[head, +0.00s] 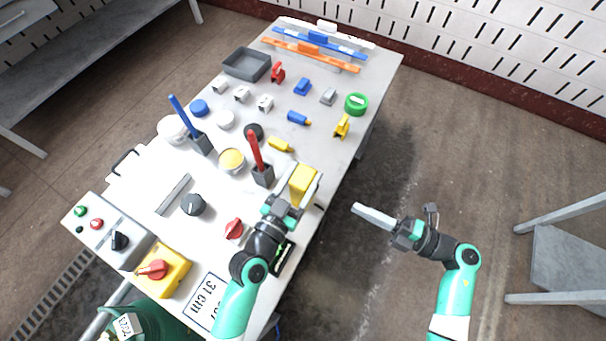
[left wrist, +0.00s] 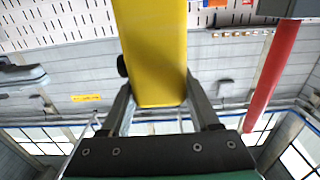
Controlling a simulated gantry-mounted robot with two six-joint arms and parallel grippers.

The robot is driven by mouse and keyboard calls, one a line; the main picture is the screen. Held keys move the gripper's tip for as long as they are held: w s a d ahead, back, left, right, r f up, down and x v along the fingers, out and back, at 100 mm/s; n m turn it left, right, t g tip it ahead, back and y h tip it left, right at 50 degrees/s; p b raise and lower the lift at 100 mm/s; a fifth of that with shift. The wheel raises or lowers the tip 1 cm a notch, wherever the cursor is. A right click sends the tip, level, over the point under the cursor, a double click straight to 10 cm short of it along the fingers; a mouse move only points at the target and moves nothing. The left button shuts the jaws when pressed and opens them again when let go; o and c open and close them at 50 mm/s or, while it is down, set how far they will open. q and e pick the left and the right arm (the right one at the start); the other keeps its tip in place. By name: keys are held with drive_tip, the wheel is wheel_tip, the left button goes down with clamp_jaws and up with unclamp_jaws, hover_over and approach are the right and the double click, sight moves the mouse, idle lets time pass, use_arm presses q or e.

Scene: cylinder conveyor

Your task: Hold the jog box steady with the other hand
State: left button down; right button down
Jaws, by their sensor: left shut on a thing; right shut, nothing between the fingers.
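The jog box (head: 303,180) is a yellow block near the table's right edge in the head view. My left gripper (head: 297,190) is shut on it, with a finger on each side. In the left wrist view the yellow jog box (left wrist: 155,50) stands out between the two fingers, and a dark round knob (left wrist: 122,66) shows at its left side. Whether the box touches the table I cannot tell. My right gripper (head: 358,209) is shut and empty, off the table to the right, apart from the box.
A red-handled tool in a dark holder (head: 262,174) stands just left of the jog box. A yellow switch box (head: 163,270) and a grey button panel (head: 112,236) are at the near left. Several small blocks and discs cover the table's far half.

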drive_tip(key=w+d+r+m+t+h, duration=0.6)
drive_tip(key=w+d+r+m+t, duration=0.2)
drive_tip(key=d+r+m+t, duration=0.35)
drive_tip(key=s+d+m+h, duration=0.1)
drive_tip(key=d+m+h, duration=1)
drive_tip(key=m+h, duration=0.85)
drive_tip(key=s+a+f+m+g+y, duration=0.1)
drive_tip(key=s+a+f+m+y, duration=0.1)
drive_tip(key=a, duration=0.5)
drive_tip(key=s+a+f+m+g+y, duration=0.2)
drive_tip(key=s+a+f+y, duration=0.1)
drive_tip(key=a+f+y, duration=0.2)
drive_tip(key=s+a+f+m+g+y, duration=0.2)
drive_tip(key=s+a+f+y, duration=0.1)
drive_tip(key=a+y, duration=0.4)
drive_tip(key=a+f, duration=0.1)
drive_tip(key=a, duration=0.2)
drive_tip(key=shift+s+a+f, duration=0.15)
drive_tip(key=shift+s+f, duration=0.05)
drive_tip(key=shift+s, duration=0.15)
